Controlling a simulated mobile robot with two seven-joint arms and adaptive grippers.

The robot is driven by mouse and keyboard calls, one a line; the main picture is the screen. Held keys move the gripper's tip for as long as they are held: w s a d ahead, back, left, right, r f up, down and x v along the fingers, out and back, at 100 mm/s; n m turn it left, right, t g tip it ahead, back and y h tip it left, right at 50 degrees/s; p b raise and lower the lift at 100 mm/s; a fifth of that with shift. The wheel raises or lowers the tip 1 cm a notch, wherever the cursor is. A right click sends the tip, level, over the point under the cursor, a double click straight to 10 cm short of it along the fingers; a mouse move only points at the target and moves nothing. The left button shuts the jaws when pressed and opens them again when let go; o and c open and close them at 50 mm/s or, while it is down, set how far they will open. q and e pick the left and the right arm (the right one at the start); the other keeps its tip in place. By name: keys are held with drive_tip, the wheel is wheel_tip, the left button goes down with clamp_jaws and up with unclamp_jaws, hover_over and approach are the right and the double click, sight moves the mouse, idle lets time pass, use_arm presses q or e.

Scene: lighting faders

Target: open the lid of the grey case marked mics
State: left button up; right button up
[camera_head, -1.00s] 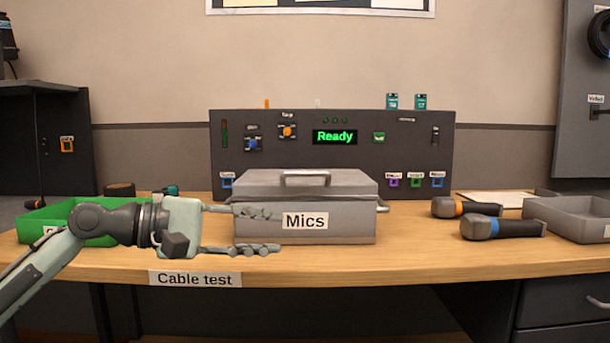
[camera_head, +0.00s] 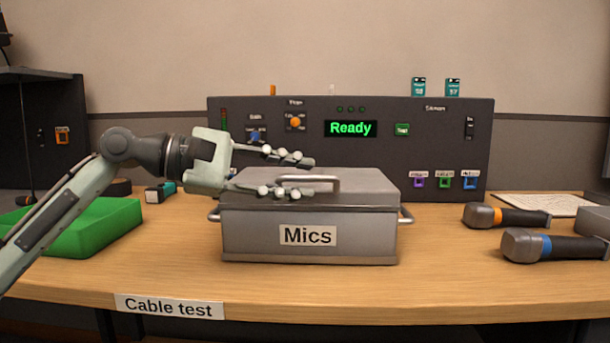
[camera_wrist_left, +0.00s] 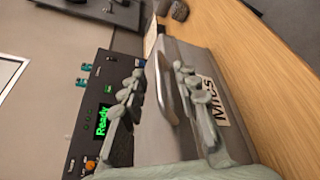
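The grey case (camera_head: 345,235) with a "Mics" label stands on the wooden bench, its lid shut. A metal bar handle (camera_head: 322,181) sits on top of the lid. My left gripper (camera_head: 312,177) is open at the left part of the lid, one finger above the other. In the left wrist view the handle (camera_wrist_left: 170,95) lies between the two spread fingers of my left gripper (camera_wrist_left: 157,82). I cannot tell whether a finger touches the handle. My right gripper is not in view.
A green tray (camera_head: 100,228) is at the left. Two microphones, one with an orange band (camera_head: 505,216) and one with a blue band (camera_head: 555,246), lie at the right. A control panel (camera_head: 350,165) reading "Ready" stands behind the case. The bench in front is clear.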

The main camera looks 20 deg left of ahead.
use_arm(q)
drive_tip(key=shift+x, duration=0.9)
clamp_jaws()
